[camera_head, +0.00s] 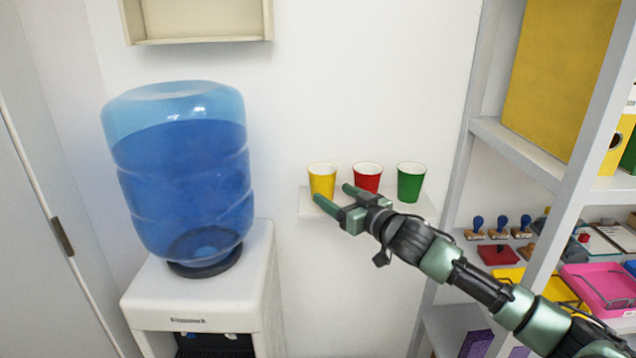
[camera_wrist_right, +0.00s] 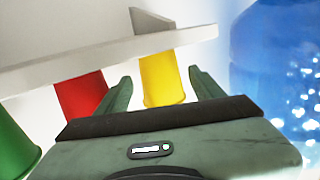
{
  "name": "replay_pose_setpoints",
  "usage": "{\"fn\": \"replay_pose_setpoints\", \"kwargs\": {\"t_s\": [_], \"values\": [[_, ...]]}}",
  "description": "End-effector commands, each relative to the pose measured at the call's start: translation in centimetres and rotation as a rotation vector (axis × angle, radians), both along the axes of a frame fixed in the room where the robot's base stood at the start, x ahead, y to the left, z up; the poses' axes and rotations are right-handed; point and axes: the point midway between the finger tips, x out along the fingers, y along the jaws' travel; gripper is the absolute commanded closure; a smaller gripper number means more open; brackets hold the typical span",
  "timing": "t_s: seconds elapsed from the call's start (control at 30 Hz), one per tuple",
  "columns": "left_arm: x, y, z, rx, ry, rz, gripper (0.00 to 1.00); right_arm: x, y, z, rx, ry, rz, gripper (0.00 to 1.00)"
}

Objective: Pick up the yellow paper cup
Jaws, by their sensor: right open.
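The yellow paper cup (camera_head: 322,178) stands upright at the left end of a row of cups on a small white wall shelf (camera_head: 308,206). My right gripper (camera_head: 332,193) is open and empty, just in front of the yellow cup, its fingers pointing toward it. In the right wrist view, which is upside down, the yellow cup (camera_wrist_right: 161,78) appears between the two open fingers (camera_wrist_right: 159,76). I cannot tell whether the fingers reach around it. My left gripper is not in view.
A red cup (camera_head: 367,177) stands just right of the yellow one, close to a finger, and a green cup (camera_head: 411,182) beyond it. A water dispenser (camera_head: 200,296) with a blue bottle (camera_head: 185,180) stands left. Shelving (camera_head: 519,153) with office supplies stands right.

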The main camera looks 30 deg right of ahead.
Motion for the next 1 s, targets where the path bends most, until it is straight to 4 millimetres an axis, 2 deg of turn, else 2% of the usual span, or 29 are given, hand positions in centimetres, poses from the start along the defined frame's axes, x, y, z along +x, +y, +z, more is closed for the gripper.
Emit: {"fn": "replay_pose_setpoints", "kwargs": {"t_s": [0.1,0.2,0.37,0.6,0.87,0.9,1.0], "values": [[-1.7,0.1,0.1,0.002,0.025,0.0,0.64,0.9,0.1,0.1,-0.001,-0.002,0.0,0.32],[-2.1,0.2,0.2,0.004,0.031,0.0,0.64,1.4,0.0,0.1,0.0,0.0,-0.001,0.32],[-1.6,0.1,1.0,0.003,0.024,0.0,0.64,3.3,0.0,0.1,0.001,-0.002,-0.001,0.32],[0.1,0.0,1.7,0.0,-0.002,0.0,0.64,6.0,0.0,-0.3,-0.001,-0.001,-0.001,0.32],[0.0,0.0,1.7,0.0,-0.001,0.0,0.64,6.3,0.1,-0.6,-0.002,0.001,0.0,0.32],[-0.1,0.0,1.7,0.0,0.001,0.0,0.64,6.3,0.1,-0.6,-0.002,0.001,0.0,0.35],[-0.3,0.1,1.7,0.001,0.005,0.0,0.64,6.3,0.1,-0.6,-0.002,0.001,0.0,0.63]]}}
